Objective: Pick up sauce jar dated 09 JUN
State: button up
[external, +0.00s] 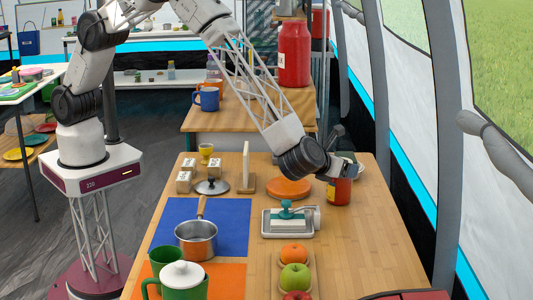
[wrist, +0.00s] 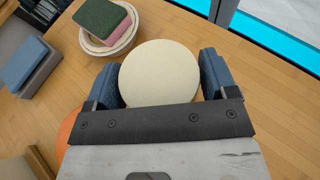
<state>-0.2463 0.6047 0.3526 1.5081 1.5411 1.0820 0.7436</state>
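A red jar (external: 339,191) stands upright at the right of the wooden table, partly covered by my gripper; no date can be read on it. In the wrist view a round cream lid (wrist: 160,72) lies between the two blue-grey fingers. My gripper (external: 337,170) is at the jar's top, and it also shows in the wrist view (wrist: 160,80) with its fingers wide apart, one on each side of the lid. The fingers look close to the lid's sides; firm contact cannot be seen.
An orange disc (external: 289,188) lies left of the jar. A bowl with a green-and-pink sponge (wrist: 104,22) is close by.

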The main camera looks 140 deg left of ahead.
jog(key=c, duration=1.2)
jog(key=shift+c, duration=0.2)
jog(key=shift+r, duration=0.2)
jog(key=shift+r, duration=1.35)
jog(key=shift+s+r, duration=0.1)
jog(key=shift+r, duration=0.25)
jog(key=s+d, duration=0.3)
jog(key=s, duration=0.4)
jog(key=s+d+r, duration=0.1)
jog(key=s+d, duration=0.2)
jog(key=s, duration=0.4)
jog(key=shift+s+r, duration=0.15)
jog(key=shift+s, duration=0.1)
jog(key=shift+d, duration=0.1)
